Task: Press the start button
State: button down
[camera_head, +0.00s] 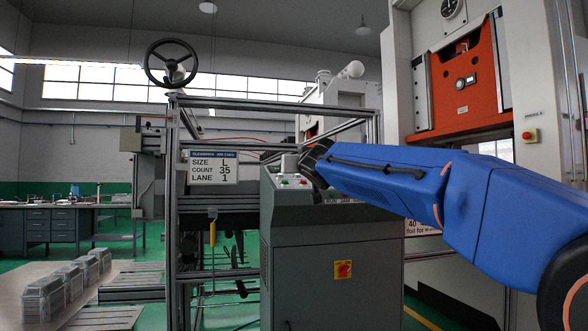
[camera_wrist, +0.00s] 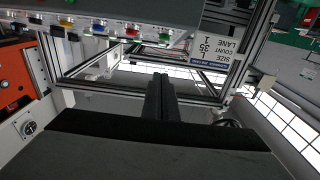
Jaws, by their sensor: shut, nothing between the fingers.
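The grey control console (camera_head: 330,262) stands at the centre of the head view, with small coloured buttons on its sloped top. A green button (camera_head: 285,183) shows at the panel's left part; my dark wrist and arm hide much of the rest. I cannot read which is the start button. My gripper (camera_wrist: 161,80) is shut and empty, its fingertips apart from the buttons in the wrist view.
An aluminium frame with a handwheel (camera_head: 171,62) and a size, count and lane sign (camera_head: 213,168) stands left of the console. A red-yellow switch (camera_head: 343,269) is on the console front. Stacked foil trays (camera_head: 45,298) lie on a table at lower left.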

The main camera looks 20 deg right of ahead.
send_over(288, 188)
jog(key=shift+s+a+r, duration=0.1)
jog(key=shift+s, duration=0.25)
jog(key=shift+w+f, duration=0.25)
jog(key=shift+f, duration=0.65)
jog(key=shift+w+f, duration=0.2)
jog(key=shift+f, duration=0.7)
